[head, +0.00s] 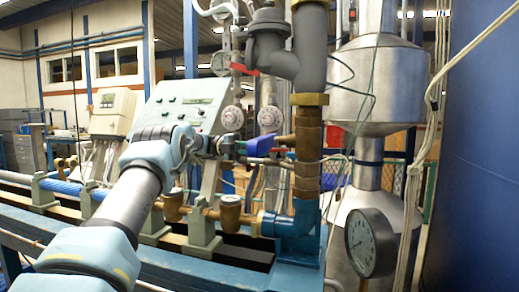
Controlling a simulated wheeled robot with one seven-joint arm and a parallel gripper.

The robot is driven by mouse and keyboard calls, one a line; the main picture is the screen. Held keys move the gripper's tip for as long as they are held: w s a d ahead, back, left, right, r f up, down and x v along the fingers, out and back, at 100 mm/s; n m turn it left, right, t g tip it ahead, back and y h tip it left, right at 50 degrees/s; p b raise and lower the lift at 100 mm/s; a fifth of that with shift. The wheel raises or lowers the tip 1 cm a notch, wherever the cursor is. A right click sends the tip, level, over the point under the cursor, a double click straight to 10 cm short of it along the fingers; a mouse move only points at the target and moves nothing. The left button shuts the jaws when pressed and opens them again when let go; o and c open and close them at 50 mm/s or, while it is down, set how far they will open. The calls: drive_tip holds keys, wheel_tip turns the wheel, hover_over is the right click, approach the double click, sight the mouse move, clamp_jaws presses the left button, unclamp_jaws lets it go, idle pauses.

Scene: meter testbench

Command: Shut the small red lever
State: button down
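A small red lever (244,69) sticks out to the left at the upper grey valve and pipe, lying nearly flat with a slight tilt. I cannot tell which of these red parts is the task's lever. My gripper (228,146) is at the end of my arm in mid-picture, close to the left of the blue handle and below the upper red lever. Its fingers are too small to read, and contact is unclear.
A brass vertical pipe (308,150) with a blue elbow (290,224) stands right of my gripper. A sloped control panel (180,104) is behind my arm. A round gauge (370,243) and hanging cables (414,175) are at right, before a blue wall (480,150).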

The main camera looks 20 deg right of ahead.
drive_tip(key=c, duration=0.9)
unclamp_jaws()
drive_tip(key=shift+w, duration=0.1)
